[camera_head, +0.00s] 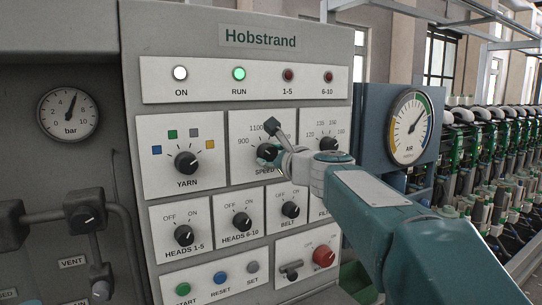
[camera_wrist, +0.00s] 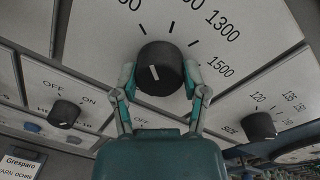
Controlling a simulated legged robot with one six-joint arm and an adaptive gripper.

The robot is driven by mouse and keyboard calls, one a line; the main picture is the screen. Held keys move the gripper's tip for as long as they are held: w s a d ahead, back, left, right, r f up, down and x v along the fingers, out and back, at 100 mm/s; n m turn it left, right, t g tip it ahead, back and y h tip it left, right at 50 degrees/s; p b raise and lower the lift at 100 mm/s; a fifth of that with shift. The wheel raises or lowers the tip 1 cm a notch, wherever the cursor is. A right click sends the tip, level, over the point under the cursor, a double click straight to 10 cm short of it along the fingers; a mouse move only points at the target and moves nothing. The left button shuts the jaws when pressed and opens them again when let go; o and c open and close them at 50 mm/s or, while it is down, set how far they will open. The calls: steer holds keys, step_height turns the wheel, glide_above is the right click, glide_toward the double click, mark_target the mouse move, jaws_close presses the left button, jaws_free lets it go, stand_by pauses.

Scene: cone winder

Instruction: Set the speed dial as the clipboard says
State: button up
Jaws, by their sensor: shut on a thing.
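The black speed dial (camera_head: 266,152) sits on a white plate marked SPEED, with 900 and 1100 readable. In the wrist view the dial (camera_wrist: 160,70) has a white mark on its face, and 1300 and 1500 show beyond it. I cannot tell which number the mark points to. My gripper (camera_head: 272,158) is shut on the dial, with one finger on each side of it in the wrist view (camera_wrist: 161,88). A white sheet (camera_wrist: 22,163) reading "Grexparo" and "YARN OCHRE" is partly visible at lower left; I cannot tell if it is the clipboard.
The yarn dial (camera_head: 187,163) is left of the speed dial; another dial (camera_head: 328,144) is close on its right. Smaller dials, including Belt (camera_head: 290,210), sit below. A red knob (camera_head: 324,256) is lower right. The green RUN lamp (camera_head: 239,74) is lit above.

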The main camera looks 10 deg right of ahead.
steer(key=shift+n, duration=0.9)
steer(key=o, duration=1.2)
steer(key=shift+a, duration=0.15)
steer(key=shift+c, duration=0.2)
steer(key=v, duration=1.1)
steer(key=shift+s, duration=0.4)
steer(key=shift+f, duration=0.1)
